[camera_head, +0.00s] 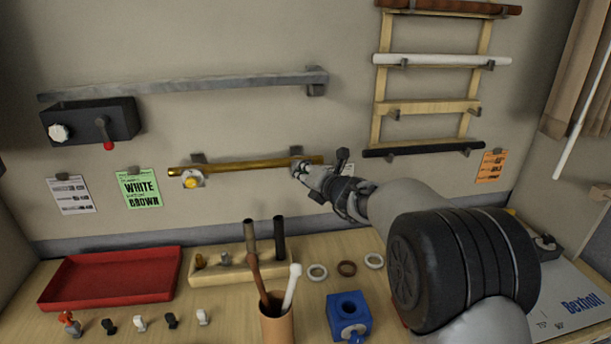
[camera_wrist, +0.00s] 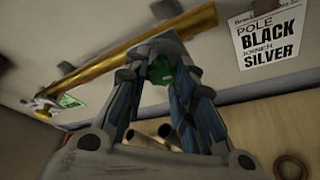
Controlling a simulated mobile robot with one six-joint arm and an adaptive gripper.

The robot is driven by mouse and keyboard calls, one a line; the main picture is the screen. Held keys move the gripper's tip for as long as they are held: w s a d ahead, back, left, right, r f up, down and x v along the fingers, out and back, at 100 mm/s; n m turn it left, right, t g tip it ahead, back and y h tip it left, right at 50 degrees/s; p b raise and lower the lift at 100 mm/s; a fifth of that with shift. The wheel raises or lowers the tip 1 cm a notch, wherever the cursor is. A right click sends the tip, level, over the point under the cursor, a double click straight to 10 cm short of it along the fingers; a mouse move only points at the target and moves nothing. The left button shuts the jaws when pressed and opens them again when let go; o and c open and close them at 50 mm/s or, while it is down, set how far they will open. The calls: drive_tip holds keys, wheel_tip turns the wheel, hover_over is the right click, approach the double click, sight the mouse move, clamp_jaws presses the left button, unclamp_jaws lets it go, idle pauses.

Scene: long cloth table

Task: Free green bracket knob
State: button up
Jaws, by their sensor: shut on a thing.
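The green knob (camera_wrist: 160,70) shows in the wrist view between my gripper's (camera_wrist: 162,58) fingertips, just below the brass pole (camera_wrist: 110,56). Its bracket is mostly covered by the fingers. In the head view my gripper (camera_head: 301,170) reaches to the right part of the brass pole (camera_head: 245,164) on the wall, and the knob is hidden there. The fingers are shut on the green knob. The pole lies level along the wall, and a bracket with a yellow knob (camera_head: 191,182) is at its left end.
A grey rail (camera_head: 200,86) with a black box (camera_head: 92,122) is above. A wooden rack (camera_head: 430,107) of poles hangs right. The table below holds a red tray (camera_head: 110,275), an orange cup (camera_head: 277,325) with poles, a blue block (camera_head: 337,319) and several rings.

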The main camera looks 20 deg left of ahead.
clamp_jaws()
drive_tip(key=shift+n+b, duration=0.3)
drive_tip(key=shift+s+a+n+t+h+b, duration=0.15)
drive_tip(key=shift+n+t+h+b, duration=0.95)
drive_tip(key=shift+n, duration=1.05)
drive_tip(key=shift+a+n+t+h+b, duration=0.1)
drive_tip(key=shift+n+t+h+b, duration=0.5)
drive_tip(key=shift+n+h, duration=1.2)
drive_tip(key=shift+s+a+n+t+h+b, duration=0.15)
drive_tip(key=shift+n+t+h+b, duration=0.75)
drive_tip(key=shift+n, duration=1.65)
